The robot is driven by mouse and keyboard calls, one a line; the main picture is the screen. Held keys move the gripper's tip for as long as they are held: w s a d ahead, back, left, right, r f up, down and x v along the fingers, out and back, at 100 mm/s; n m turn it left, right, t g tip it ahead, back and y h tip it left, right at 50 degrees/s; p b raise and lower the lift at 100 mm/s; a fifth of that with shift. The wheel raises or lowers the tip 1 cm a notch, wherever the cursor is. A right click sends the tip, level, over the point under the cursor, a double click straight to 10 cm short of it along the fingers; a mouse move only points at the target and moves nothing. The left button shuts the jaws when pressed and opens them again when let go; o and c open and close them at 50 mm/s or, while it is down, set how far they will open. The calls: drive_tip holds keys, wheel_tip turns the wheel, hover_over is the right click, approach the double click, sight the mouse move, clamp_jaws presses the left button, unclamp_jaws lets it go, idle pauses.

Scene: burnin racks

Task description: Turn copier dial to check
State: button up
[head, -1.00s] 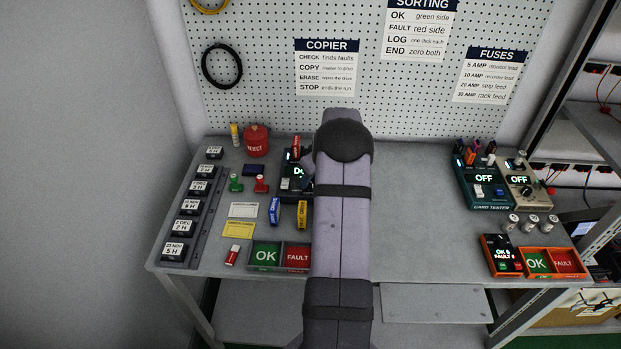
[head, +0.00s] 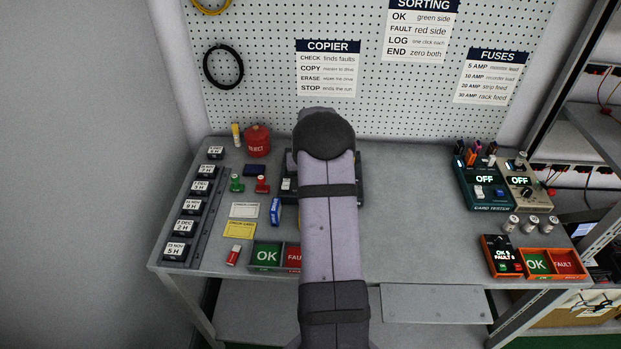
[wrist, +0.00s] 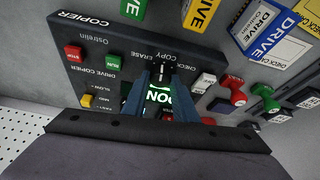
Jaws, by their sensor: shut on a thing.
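The copier (wrist: 100,45) is a dark panel, upside down in the wrist view, with COPY, ERASE and CHECK labels around its dial (wrist: 163,70). My gripper (wrist: 162,80) is shut on the dial, one finger on each side. The fingers hide much of the dial, and I cannot tell which label it points to. A lit green display shows partly between the fingers. In the head view my arm covers most of the copier (head: 287,185); the gripper is hidden there.
A red RUN-side button and green button sit on the panel. Blue and yellow drives (wrist: 255,25) lie beside the copier.

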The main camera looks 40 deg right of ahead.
drive_tip(key=shift+w+a+f+m+g+h+b, duration=0.15)
drive_tip(key=shift+m+g+h+b, duration=0.25)
drive_tip(key=shift+m+b, duration=0.7)
drive_tip(key=m+b, duration=0.2)
drive_tip(key=b, duration=0.1)
drive_tip(key=shift+w+f+m+g+h, duration=0.1)
drive_tip(key=shift+f+m+g+h, duration=0.05)
drive_tip(key=shift+m+g+h, duration=0.2)
drive_tip(key=m+g+b, duration=0.1)
drive_tip(key=m+b, duration=0.1)
drive_tip(key=shift+m, duration=0.35)
drive_tip(key=shift+r+m+g+b, duration=0.25)
drive_tip(key=shift+m+g+b, duration=0.35)
drive_tip(key=shift+m, duration=0.7)
drive_tip(key=o, duration=1)
drive_tip(key=shift+o, duration=0.2)
drive_tip(key=shift+r, duration=0.1)
